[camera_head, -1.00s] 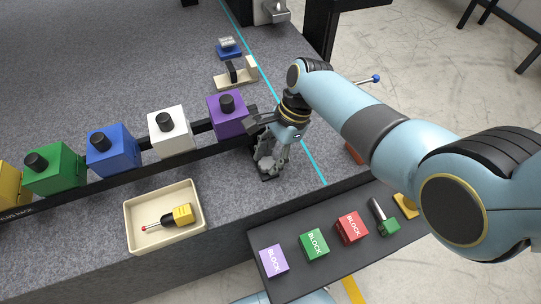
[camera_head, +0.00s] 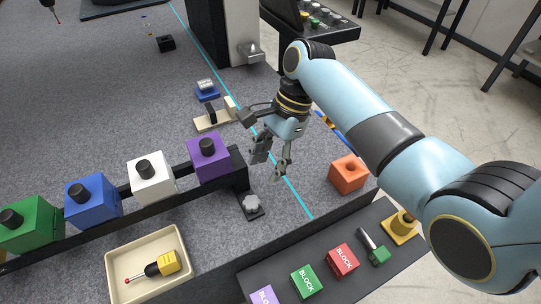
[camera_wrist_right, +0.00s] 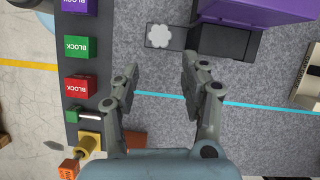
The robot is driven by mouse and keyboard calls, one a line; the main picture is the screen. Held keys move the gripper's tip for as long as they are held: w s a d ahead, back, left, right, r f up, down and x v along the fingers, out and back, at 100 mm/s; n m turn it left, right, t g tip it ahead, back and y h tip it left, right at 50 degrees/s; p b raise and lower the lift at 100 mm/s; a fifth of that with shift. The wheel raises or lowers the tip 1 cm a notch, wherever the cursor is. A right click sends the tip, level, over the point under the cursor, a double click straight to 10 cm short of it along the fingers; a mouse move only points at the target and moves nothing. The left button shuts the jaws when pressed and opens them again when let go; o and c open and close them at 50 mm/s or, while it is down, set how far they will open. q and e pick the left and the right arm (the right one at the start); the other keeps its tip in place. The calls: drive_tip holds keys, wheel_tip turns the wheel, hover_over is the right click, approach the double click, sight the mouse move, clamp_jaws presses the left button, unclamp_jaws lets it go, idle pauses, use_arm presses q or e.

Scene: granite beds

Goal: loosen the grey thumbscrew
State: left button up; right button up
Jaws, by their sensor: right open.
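The grey thumbscrew (camera_head: 251,202) is a small lobed knob on a dark base plate at the right end of the black rail, just in front of the purple block. My left gripper is not in view.
The purple block (camera_head: 208,160) stands on the black rail beside white, blue and green ones. A cream tray (camera_head: 113,262) holds a yellow-handled tool. An orange block (camera_head: 348,173) stands at right, near a dark shelf (camera_head: 232,293) with several blocks. Granite around the cyan line is mostly clear.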

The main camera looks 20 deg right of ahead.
drive_tip(key=shift+v, duration=0.75)
